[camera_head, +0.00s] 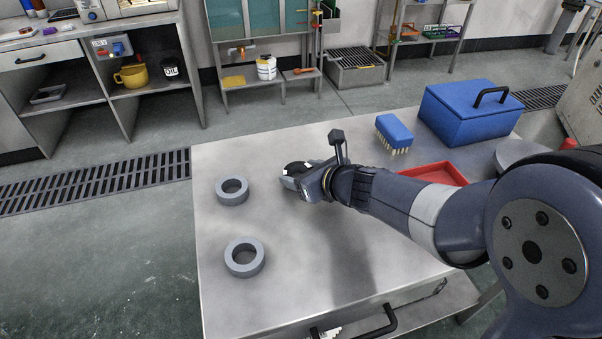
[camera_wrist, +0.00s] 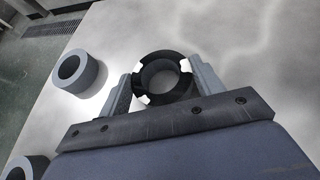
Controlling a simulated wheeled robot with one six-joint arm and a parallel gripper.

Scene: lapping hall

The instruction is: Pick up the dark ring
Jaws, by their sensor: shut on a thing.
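The dark ring (camera_wrist: 145,62) sits between the two fingers of my gripper (camera_wrist: 160,90) in the wrist view, with a finger against each side. It has a black body with light patches on its rim. In the head view the dark ring (camera_head: 296,169) is partly hidden by my gripper (camera_head: 297,180), which is low over the metal table (camera_head: 330,280). I cannot tell whether the ring touches the tabletop. My gripper is shut on it.
Two grey rings, one farther (camera_head: 232,191) and one nearer (camera_head: 244,257), lie on the table left of my gripper. A blue brush (camera_head: 394,131), a red tray (camera_head: 436,173) and a blue box (camera_head: 468,113) stand at the back right. The front middle is clear.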

